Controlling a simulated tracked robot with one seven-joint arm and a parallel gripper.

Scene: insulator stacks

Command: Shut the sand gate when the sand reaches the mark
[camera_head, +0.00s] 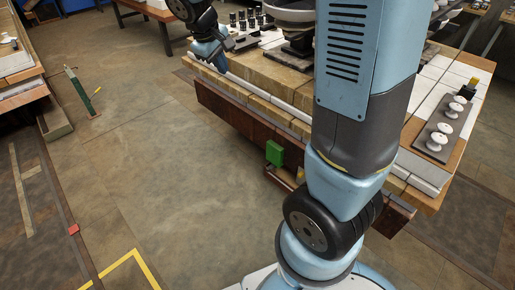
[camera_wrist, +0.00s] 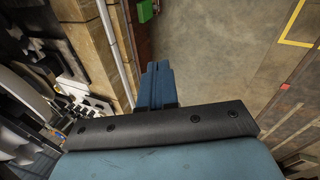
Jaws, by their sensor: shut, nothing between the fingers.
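My gripper (camera_head: 221,66) hangs at the left end of the bench in the head view, by its front edge. In the wrist view its blue fingers (camera_wrist: 157,85) are together with nothing between them. They point past the bench's edge toward the floor. A grey round pan or bowl (camera_head: 288,14) on a dark stand is on the bench, cut by the top edge of the head view. I cannot make out sand, a mark or a gate with certainty; my arm hides part of the bench.
The bench has tan blocks (camera_head: 265,76) and a dark red front board (camera_head: 232,115). A green box (camera_head: 275,152) sits at its front; it also shows in the wrist view (camera_wrist: 146,9). White insulators (camera_head: 445,125) stand at right. A green post (camera_head: 76,88) stands on open floor.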

